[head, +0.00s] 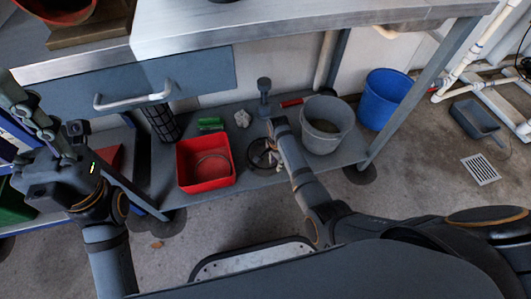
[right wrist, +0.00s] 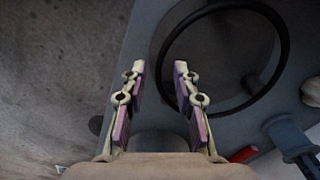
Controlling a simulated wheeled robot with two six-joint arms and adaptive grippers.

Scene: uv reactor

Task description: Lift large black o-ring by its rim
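The large black o-ring (head: 250,152) lies on the lower shelf of the workbench, between the red bin and the grey bucket. In the right wrist view the o-ring (right wrist: 286,52) is a wide thin loop around a grey-brown area. My right gripper (head: 270,160) is over its rim and hides part of it in the head view. In the right wrist view the right gripper (right wrist: 160,68) is open, with the loop's left edge close to the gap between its fingertips. I cannot tell the height between them. My left gripper (head: 30,112) is raised at the far left, away from the ring.
A red bin (head: 190,186) with a thin ring inside stands left of the o-ring. A grey bucket (head: 327,140) stands to the right, with a blue bucket (head: 388,95) beyond it. A grey post-like object (head: 264,97) stands behind. The bench top (head: 230,28) overhangs the shelf.

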